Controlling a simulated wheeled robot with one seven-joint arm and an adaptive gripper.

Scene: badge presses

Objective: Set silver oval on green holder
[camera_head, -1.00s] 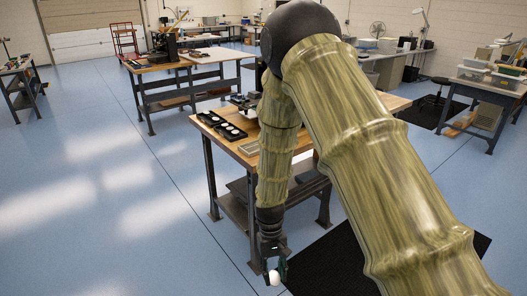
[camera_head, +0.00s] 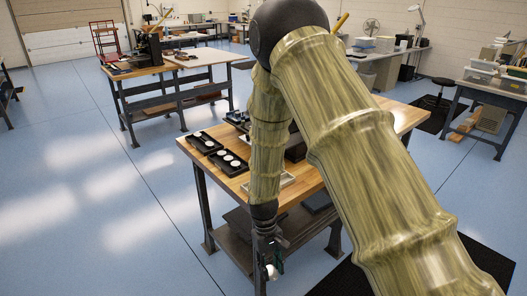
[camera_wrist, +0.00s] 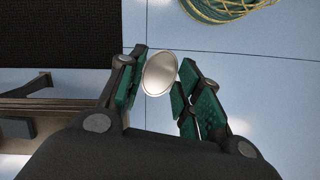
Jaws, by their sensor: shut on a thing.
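My gripper (camera_head: 268,268) hangs low in front of the wooden workbench (camera_head: 223,183), below its top. It is shut on the silver oval (camera_wrist: 160,75), a smooth, shiny disc held between the green-padded fingers in the wrist view. The oval also shows as a small pale spot in the head view (camera_head: 271,271). I cannot make out a green holder in either view; my arm hides part of the bench top.
Two black trays with pale round pieces, a rear one (camera_head: 204,142) and a front one (camera_head: 228,162), lie on the bench's left part. A light frame-like tray (camera_head: 286,180) lies behind my forearm. A black mat (camera_head: 487,262) is on the floor. Open blue floor lies left.

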